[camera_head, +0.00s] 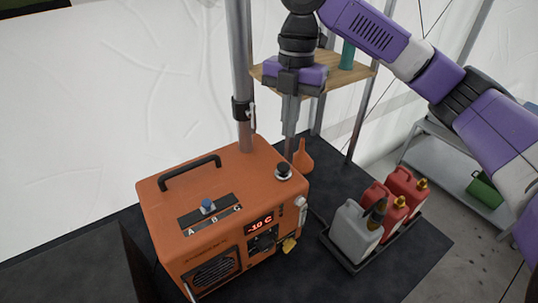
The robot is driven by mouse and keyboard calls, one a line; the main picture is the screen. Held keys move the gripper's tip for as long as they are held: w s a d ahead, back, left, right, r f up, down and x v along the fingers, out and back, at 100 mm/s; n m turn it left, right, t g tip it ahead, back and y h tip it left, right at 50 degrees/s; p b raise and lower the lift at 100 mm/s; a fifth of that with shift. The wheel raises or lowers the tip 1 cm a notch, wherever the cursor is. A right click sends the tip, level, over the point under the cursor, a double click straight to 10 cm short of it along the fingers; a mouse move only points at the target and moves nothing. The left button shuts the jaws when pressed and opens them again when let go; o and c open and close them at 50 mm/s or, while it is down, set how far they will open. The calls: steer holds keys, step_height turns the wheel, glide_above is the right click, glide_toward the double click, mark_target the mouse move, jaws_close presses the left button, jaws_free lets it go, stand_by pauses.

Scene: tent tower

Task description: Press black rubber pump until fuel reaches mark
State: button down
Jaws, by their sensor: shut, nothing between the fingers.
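The black rubber pump (284,169) sits on a pale ring on the top right of an orange heater unit (165,215). It stands upright and looks uncompressed. My gripper (289,132) points down with its fingers shut and empty. In the picture its tips are just above the pump, apart from it; the exact gap is hard to tell. A small pale fitting (301,204) is on the unit's right edge. I cannot make out a fuel level or mark.
The unit has a black handle (190,171), a blue-topped slider (207,205) and a red display. A metal pole (241,80) stands close behind. An orange funnel (302,157) is behind right. A black tray (352,262) holds several fuel cans at right.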

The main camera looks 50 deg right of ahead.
mark_target(285, 163)
steer(key=shift+w, duration=0.15)
steer(key=f+b, duration=0.7)
steer(key=shift+a, duration=0.35)
stand_by(0.4)
steer(key=shift+f+b, duration=0.6)
steer(key=shift+f, duration=0.35)
steer(key=shift+r, duration=0.1)
steer(key=shift+w+d+r+p, duration=0.1)
steer(key=shift+d+r+p, duration=0.15)
steer(key=shift+d+p, duration=0.2)
steer(key=shift+d+r+p, duration=0.25)
steer(key=shift+d+p, duration=0.1)
steer(key=shift+d, duration=0.2)
steer(key=shift+w+d, duration=0.15)
steer(key=shift+d, duration=0.3)
